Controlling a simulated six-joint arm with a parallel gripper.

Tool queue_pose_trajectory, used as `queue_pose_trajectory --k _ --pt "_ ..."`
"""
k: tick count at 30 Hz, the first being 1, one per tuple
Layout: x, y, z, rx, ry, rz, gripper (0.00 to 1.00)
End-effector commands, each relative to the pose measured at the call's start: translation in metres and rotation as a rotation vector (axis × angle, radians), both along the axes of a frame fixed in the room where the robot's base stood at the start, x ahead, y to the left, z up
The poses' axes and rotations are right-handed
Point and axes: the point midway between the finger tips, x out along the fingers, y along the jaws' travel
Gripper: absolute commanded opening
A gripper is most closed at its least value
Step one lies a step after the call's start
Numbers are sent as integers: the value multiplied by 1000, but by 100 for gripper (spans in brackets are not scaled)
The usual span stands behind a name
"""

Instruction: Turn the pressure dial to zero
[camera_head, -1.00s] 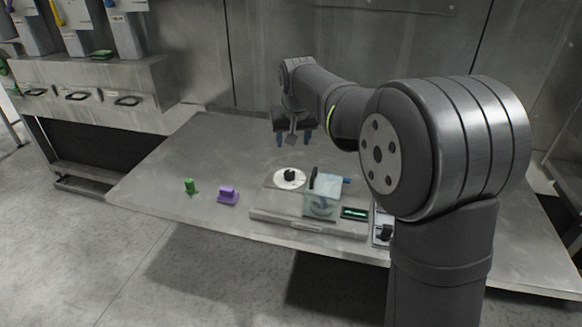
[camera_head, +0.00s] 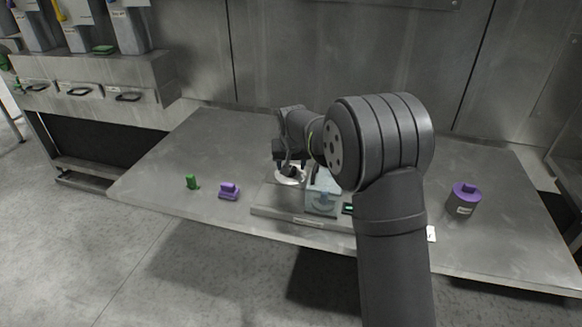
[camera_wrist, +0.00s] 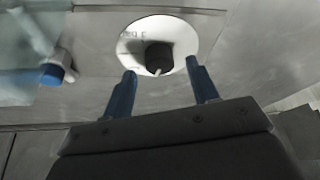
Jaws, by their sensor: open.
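The pressure dial is a black knob (camera_wrist: 158,57) with a pale pointer mark on a round white face (camera_wrist: 183,38). In the wrist view the knob lies just beyond my gripper (camera_wrist: 163,90), between the lines of its two blue fingers. The fingers are apart and nothing is between their tips. The pointer mark faces toward my gripper in that view; the printing on the face is too blurred to read fully. In the head view my gripper (camera_head: 290,165) is low over the white dial face (camera_head: 291,180) and partly hides the knob.
A clear box-like cover (camera_head: 322,197) stands right of the dial on the grey panel (camera_head: 275,207). A green piece (camera_head: 191,182) and a purple piece (camera_head: 229,191) sit left on the table. A purple-topped canister (camera_head: 464,198) stands at the right. The table behind is clear.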

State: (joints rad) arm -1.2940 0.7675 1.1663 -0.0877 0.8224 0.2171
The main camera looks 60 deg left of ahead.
Motion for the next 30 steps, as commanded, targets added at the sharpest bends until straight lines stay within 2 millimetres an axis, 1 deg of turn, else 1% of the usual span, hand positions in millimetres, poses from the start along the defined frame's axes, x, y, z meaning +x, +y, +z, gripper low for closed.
queue_pose_trajectory --k 1,3,6,15,17,18,22,23,27,30 --pt "1 2 -6 0 0 0 54" --pt "2 5 -12 0 0 0 54" --pt "3 6 -17 0 0 0 54" --pt "3 7 -18 1 0 0 54" --pt "3 7 -18 1 0 0 44" --pt "3 7 -18 1 0 0 36" --pt "3 7 -18 1 0 0 11" --pt "3 7 -18 1 0 0 9" --pt "3 7 -18 0 1 11 9" --pt "4 7 -18 0 1 50 9"
